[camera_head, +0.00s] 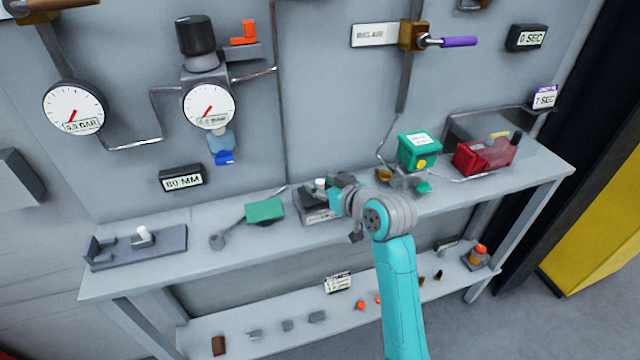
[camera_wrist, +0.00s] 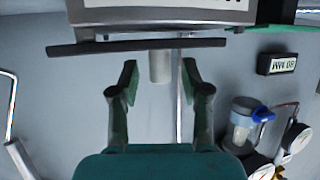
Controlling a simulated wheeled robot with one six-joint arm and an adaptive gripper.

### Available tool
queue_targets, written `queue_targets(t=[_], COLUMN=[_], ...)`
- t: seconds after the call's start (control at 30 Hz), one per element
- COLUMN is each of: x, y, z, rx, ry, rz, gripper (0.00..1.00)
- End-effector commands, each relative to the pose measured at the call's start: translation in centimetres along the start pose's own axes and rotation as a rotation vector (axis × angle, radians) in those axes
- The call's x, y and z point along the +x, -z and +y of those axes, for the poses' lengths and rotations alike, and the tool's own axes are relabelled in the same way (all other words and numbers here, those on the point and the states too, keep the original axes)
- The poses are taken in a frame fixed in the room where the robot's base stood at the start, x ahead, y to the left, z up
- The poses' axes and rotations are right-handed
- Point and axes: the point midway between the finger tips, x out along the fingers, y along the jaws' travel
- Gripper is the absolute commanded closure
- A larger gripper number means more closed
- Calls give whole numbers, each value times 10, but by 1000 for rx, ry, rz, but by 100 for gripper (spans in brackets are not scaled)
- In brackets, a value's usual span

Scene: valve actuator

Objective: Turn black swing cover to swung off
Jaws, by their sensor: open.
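The black swing cover (camera_wrist: 138,47) shows edge-on in the wrist view as a thin dark plate along a grey box (camera_wrist: 165,16). A pale grey upright knob (camera_wrist: 160,67) stands out from the plate. In the wrist view my gripper (camera_wrist: 159,75) is open, with one finger on each side of the knob and a visible gap to both. In the head view the grey box (camera_head: 318,216) sits on the bench, and my gripper (camera_head: 338,186) is over it, hiding much of the cover.
On the bench (camera_head: 400,218), a green plate (camera_head: 264,210) lies left of the box. A green box (camera_head: 418,150) and red box (camera_head: 485,155) stand to the right. The wall panel with gauges (camera_head: 210,106) rises behind. A dark 80 MM display (camera_head: 182,178) is on it.

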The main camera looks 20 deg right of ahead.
Motion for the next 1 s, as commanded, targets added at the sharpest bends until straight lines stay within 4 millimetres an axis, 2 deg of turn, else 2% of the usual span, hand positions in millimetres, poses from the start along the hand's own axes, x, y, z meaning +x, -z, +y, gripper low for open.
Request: queue_targets(t=[0.2, 0.47, 0.57, 0.67, 1.0], x=[14, 15, 15, 15, 14], y=[0, 0, 0, 0, -1], z=[-1, 0, 0, 0, 0], rx=[0, 0, 0, 0, 0], ry=[1, 1, 1, 1, 0], rz=[-1, 0, 0, 0, 0], gripper=[53, 53, 73, 98, 100])
